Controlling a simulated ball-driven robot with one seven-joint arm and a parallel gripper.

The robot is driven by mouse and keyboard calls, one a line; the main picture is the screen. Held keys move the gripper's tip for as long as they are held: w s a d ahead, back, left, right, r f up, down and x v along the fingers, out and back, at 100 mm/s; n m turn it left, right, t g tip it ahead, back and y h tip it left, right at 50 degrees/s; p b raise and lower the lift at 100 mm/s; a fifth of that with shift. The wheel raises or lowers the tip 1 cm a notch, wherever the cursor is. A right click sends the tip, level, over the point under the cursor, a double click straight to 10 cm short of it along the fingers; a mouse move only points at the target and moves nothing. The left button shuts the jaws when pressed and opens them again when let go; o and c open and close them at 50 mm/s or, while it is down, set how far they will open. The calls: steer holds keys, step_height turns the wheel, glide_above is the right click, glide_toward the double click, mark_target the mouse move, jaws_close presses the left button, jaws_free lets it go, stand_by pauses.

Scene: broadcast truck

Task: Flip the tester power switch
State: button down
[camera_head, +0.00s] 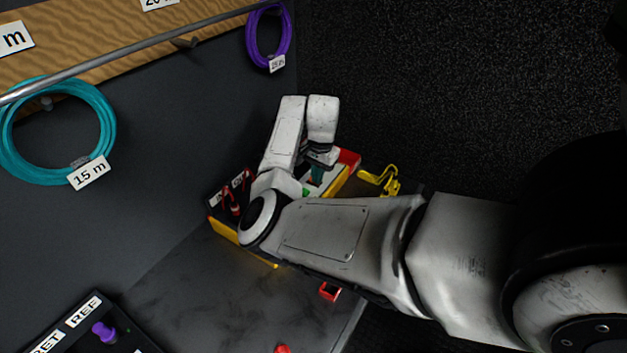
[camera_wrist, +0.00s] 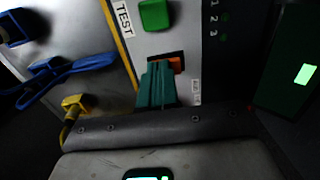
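The tester (camera_head: 340,182) is a box with a pale top and yellow and red edges, partly hidden behind my arm. In the wrist view its pale panel (camera_wrist: 198,95) has a TEST label, a green button (camera_wrist: 154,14) and an orange-red switch (camera_wrist: 179,63) in a dark cutout. My gripper (camera_head: 317,173) points down at the panel. In the wrist view its teal fingertips (camera_wrist: 157,78) lie together, with nothing visible between them. They are at the left edge of the switch and cover part of it. I cannot tell whether they touch it.
Black and red leads (camera_head: 236,198) lie left of the tester, and a yellow hooked piece (camera_head: 384,180) is at its right. Blue clips (camera_wrist: 65,72) and a yellow plug (camera_wrist: 75,104) are beside the panel. A small red box (camera_head: 330,291) sits near the bench edge. Cable coils hang on the wall.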

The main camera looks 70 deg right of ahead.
steer(key=shift+w+a+f, duration=0.1)
steer(key=shift+a+f, duration=0.05)
steer(key=shift+f, duration=0.35)
steer(key=shift+w, duration=0.1)
steer(key=shift+w+r, duration=0.15)
steer(key=shift+w, duration=0.5)
steer(key=shift+w+d+r, duration=0.1)
steer(key=shift+d+r, duration=0.05)
steer(key=shift+d, duration=0.05)
steer(key=shift+r+p, duration=0.4)
steer(key=shift+r, duration=0.2)
step_height(320, 180, up, 13)
steer(key=s+p, duration=0.1)
steer(key=s, duration=0.1)
steer(key=shift+p, duration=0.3)
steer(key=shift+r, duration=0.1)
